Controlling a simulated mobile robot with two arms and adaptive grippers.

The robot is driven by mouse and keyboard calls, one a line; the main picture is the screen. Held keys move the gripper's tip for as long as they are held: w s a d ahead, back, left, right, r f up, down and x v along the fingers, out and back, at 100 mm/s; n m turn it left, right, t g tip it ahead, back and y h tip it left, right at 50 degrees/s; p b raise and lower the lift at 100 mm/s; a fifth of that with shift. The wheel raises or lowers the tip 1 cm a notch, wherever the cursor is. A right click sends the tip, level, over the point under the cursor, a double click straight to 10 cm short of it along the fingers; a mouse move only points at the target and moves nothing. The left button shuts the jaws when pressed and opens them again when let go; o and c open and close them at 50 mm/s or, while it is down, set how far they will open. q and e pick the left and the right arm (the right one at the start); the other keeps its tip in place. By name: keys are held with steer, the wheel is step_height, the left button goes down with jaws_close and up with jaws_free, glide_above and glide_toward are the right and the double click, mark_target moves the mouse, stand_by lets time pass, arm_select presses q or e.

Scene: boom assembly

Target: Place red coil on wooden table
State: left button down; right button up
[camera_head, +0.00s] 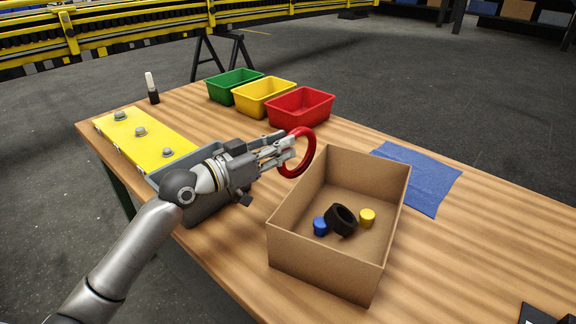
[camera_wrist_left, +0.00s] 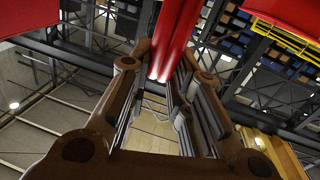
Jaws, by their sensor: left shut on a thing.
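The red coil (camera_head: 308,152) is a ring held upright in my left gripper (camera_head: 284,150), which is shut on its left side. In the head view the coil is above the wooden table (camera_head: 235,262), between the red bin and the cardboard box. In the left wrist view the coil (camera_wrist_left: 178,38) runs up between the two fingers (camera_wrist_left: 160,85). I cannot tell how high the coil is above the table. My right gripper is not in view.
The cardboard box (camera_head: 287,249) holds a black ring (camera_head: 341,220), a blue piece (camera_head: 320,226) and a yellow piece (camera_head: 367,217). Green (camera_head: 233,88), yellow (camera_head: 263,98) and red (camera_head: 300,106) bins stand at the back. A blue cloth (camera_head: 420,176) lies right; the table's right side is largely clear.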

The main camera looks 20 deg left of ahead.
mark_target(287, 167)
arm_select(q)
steer(key=w+f, duration=0.1)
steer(key=f, duration=0.1)
steer(key=w+f, duration=0.1)
steer(key=f, duration=0.2)
steer(key=w+f, duration=0.1)
steer(key=f, duration=0.1)
steer(key=shift+w+f+b, duration=0.25)
steer(key=shift+w+b, duration=0.05)
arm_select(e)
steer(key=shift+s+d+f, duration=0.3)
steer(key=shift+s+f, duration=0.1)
arm_select(q)
steer(key=shift+f, duration=0.15)
steer(key=c, duration=1.3)
jaws_free()
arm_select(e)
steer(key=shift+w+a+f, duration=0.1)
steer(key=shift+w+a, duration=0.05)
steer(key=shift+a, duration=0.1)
